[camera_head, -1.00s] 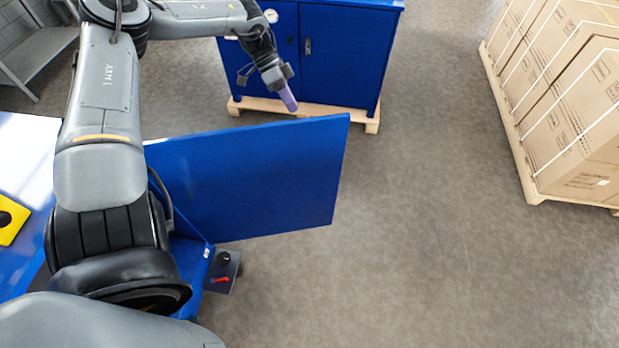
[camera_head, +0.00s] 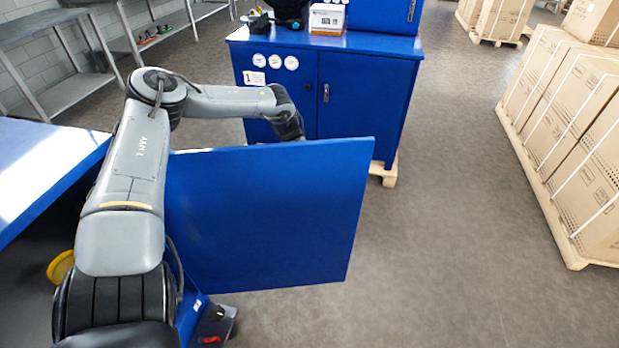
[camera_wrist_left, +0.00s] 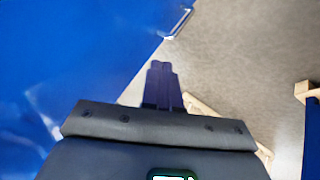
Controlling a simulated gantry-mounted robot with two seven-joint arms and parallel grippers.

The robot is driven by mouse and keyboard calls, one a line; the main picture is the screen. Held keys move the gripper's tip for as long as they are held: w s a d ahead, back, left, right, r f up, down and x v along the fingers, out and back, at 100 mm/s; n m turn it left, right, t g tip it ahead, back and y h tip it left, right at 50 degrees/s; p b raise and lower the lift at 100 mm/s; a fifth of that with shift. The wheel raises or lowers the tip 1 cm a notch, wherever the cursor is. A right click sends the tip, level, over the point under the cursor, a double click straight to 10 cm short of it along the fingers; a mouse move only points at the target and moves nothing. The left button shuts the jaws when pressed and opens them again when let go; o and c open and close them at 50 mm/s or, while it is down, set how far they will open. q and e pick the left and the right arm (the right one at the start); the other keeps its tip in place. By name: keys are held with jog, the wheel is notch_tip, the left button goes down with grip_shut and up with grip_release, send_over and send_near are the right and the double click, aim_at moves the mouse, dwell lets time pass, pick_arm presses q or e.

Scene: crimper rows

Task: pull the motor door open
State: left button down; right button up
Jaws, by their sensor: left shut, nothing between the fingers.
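The motor door (camera_head: 265,215) is a large flat blue panel. It stands swung out from the blue cabinet at the left, with floor showing past its free edge. My left arm reaches over to the door's far side, and its gripper is hidden behind the panel in the head view. In the left wrist view my left gripper (camera_wrist_left: 162,75) is shut and empty, its two purple fingers together. A large blue surface (camera_wrist_left: 70,60), which looks like the door, fills the left of that view, with a small metal piece at its edge. I cannot tell whether the fingers touch it. My right gripper is not in view.
Another blue cabinet (camera_head: 365,95) stands on a wooden pallet (camera_head: 390,172) behind the door. Strapped cardboard boxes (camera_head: 575,140) on a pallet line the right. Metal shelving (camera_head: 75,97) is at the back left. The floor between door and boxes is clear.

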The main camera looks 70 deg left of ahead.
aim_at(323, 207)
pick_arm(q)
jog(key=shift+d+f, duration=0.75)
jog(key=shift+d, duration=0.4)
jog(key=shift+d+f, duration=0.7)
jog(key=shift+d, duration=0.45)
jog(key=shift+d+f, duration=0.75)
jog(key=shift+d, duration=0.4)
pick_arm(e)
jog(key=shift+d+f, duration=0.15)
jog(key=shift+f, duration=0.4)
